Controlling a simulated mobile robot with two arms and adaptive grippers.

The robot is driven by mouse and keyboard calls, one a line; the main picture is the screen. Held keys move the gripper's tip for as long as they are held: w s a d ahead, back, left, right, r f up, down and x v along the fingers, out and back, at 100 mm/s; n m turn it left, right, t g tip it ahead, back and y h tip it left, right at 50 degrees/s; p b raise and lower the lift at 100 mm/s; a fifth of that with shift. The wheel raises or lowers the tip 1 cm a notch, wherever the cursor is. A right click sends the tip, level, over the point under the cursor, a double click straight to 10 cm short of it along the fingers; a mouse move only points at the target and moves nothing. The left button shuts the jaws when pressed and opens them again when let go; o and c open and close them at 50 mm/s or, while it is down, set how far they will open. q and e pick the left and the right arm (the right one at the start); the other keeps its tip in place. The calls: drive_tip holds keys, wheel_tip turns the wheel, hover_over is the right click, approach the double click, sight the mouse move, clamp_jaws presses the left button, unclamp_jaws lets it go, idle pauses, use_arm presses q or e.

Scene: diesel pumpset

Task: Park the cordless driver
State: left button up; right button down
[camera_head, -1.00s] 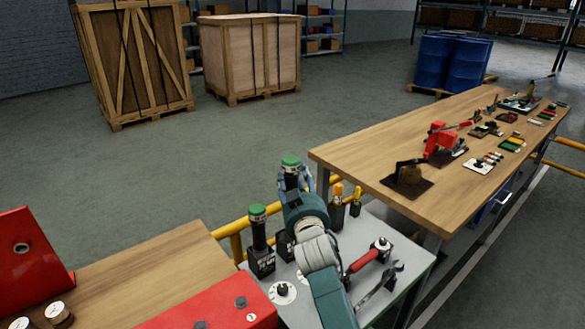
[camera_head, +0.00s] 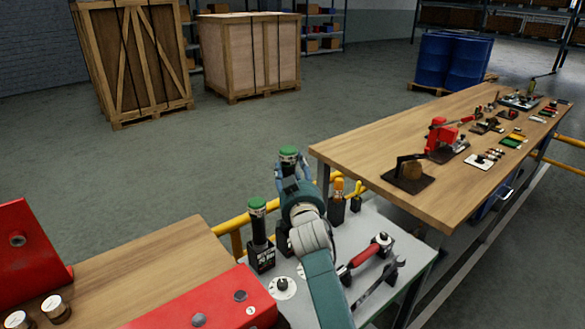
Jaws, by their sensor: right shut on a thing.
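My right gripper (camera_head: 290,182) is at the tool cart, at the top of my teal and grey arm. It is shut on a dark tool with a green end (camera_head: 289,153), which I take to be the cordless driver; the gripper and wrist hide most of it. A black holder (camera_head: 283,240) shows partly behind my wrist; I cannot tell whether the tool touches it. A similar green-topped black tool (camera_head: 258,222) stands upright in a labelled black holder (camera_head: 262,256) to the left. My left gripper is not in view.
A wooden bench (camera_head: 370,165) with parts stands at right. A red machine part (camera_head: 205,308) is front left.

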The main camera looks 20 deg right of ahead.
drive_tip(key=shift+f+b, duration=3.55)
drive_tip(key=shift+f, duration=1.35)
drive_tip(key=shift+r, duration=0.1)
